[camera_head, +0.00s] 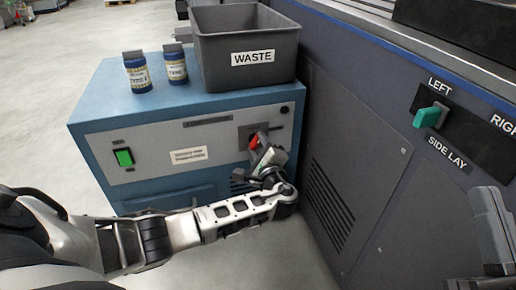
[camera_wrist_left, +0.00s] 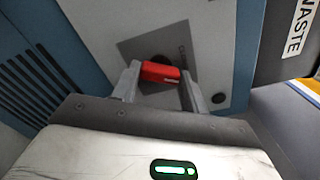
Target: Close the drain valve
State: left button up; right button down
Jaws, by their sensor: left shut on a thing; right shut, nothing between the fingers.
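The drain valve has a red handle (camera_head: 254,141) on a grey plate at the right of the blue cabinet's front. In the left wrist view the red handle (camera_wrist_left: 160,72) lies between the two fingers of my left gripper (camera_wrist_left: 158,84). My left gripper (camera_head: 261,149) is shut on this handle; its fingers hide part of the valve in the head view. My right gripper (camera_head: 492,230) is at the right edge of the head view, shut and empty, away from the valve.
The blue cabinet (camera_head: 100,103) carries two small bottles (camera_head: 137,72) and a grey WASTE bin (camera_head: 222,62). A green switch (camera_head: 124,157) sits at its left front. A dark machine wall (camera_head: 350,130) with a green SIDE LAY knob (camera_head: 430,115) stands close on the right.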

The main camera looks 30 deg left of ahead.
pick_arm(q)
jog(key=n+b, duration=0.1)
jog(key=n, duration=0.2)
jog(key=shift+d+f, duration=0.1)
jog(key=shift+f, duration=0.1)
jog(key=shift+n, duration=1.1)
jog(key=shift+r+n, duration=0.1)
jog(key=shift+n, duration=0.2)
pick_arm(e)
jog(key=r+n+y, duration=0.1)
jog(key=s+r+n+y, duration=0.1)
jog(key=n, duration=0.1)
jog(key=r+n+y, duration=0.1)
jog(key=y, duration=0.1)
jog(key=shift+s+a+n, duration=0.25)
jog(key=shift+s+n, duration=0.05)
pick_arm(q)
jog(key=shift+n, duration=0.3)
pick_arm(e)
jog(key=shift+r, duration=0.15)
pick_arm(q)
jog(key=o, duration=1)
jog(key=shift+s+r, duration=0.1)
